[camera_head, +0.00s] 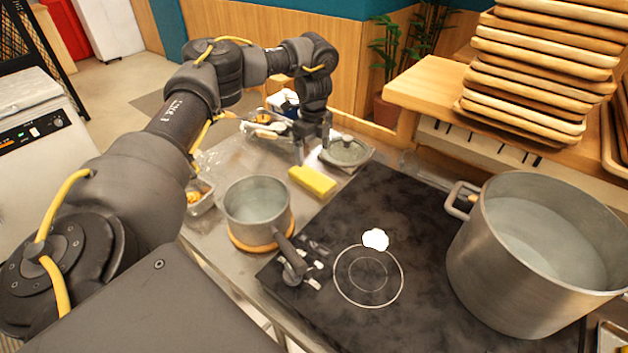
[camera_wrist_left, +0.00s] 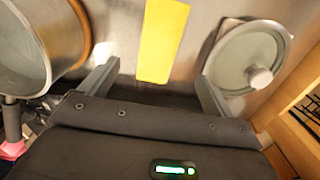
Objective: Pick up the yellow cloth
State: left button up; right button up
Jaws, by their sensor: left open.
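The yellow cloth (camera_head: 312,181) lies on the steel counter as a flat, folded rectangular block, between the small pot and a lidded dish. My left gripper (camera_head: 312,158) is above the counter just behind the cloth, pointing down. In the left wrist view the cloth (camera_wrist_left: 162,40) shows ahead, between the lines of the two open fingers of my left gripper (camera_wrist_left: 155,90). No contact with the cloth shows. My right gripper is not in either view.
A small pot (camera_head: 257,208) on a wooden ring stands left of the cloth. A lidded dish (camera_head: 346,152) is to its right. A black cooktop (camera_head: 400,260) with a large pot (camera_head: 535,250) fills the right. A metal container (camera_head: 200,196) sits left.

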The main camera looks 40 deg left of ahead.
pick_arm(q)
send_over(312, 176)
notch_tip(312, 176, down, 5)
jog(key=shift+w+d+r, duration=0.1)
jog(key=shift+w+r, duration=0.05)
jog(key=shift+r, duration=0.05)
jog(key=shift+f+p, duration=0.4)
jog(key=shift+p, duration=0.15)
notch_tip(312, 176, down, 4)
jog(key=shift+f+p, duration=0.2)
jog(key=shift+p, duration=0.4)
